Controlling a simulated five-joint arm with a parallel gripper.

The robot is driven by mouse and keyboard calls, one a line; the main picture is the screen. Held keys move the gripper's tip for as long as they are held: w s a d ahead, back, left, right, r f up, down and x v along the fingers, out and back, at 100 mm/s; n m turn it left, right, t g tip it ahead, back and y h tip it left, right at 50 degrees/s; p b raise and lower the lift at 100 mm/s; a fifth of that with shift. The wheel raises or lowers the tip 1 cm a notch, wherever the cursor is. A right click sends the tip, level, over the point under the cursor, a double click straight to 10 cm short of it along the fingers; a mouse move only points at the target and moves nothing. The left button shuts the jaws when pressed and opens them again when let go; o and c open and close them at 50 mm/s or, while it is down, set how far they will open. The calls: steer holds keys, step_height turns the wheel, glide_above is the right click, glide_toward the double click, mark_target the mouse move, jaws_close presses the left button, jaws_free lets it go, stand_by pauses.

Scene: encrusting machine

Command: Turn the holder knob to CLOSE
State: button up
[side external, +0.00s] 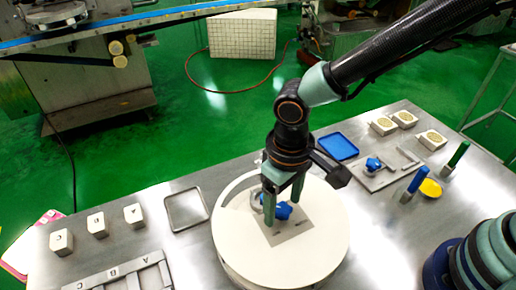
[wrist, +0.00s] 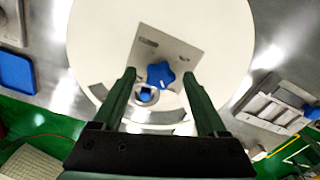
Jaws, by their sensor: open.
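The blue lobed holder knob (side external: 284,211) sits on a grey plate (side external: 296,235) on the round white turntable (side external: 240,262). It also shows in the wrist view (wrist: 160,75), beside a round metal holder (wrist: 136,92) with a small blue piece in it. My gripper (side external: 283,208) points down over the plate. In the wrist view my gripper (wrist: 159,75) is open, with one finger on each side of the knob and gaps showing. I cannot tell its exact height over the plate. The plate's markings are too small to read, so the knob's setting is unclear.
White lettered blocks (side external: 97,224) and an empty metal tray (side external: 186,209) stand at left. A slotted rack (side external: 120,275) lies at front left. A blue tray (side external: 338,146), a second fixture with a blue knob (side external: 373,164) and upright blue (side external: 416,181) and green (side external: 457,156) handles stand at right.

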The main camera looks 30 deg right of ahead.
jaws_close()
stand_by(1.4)
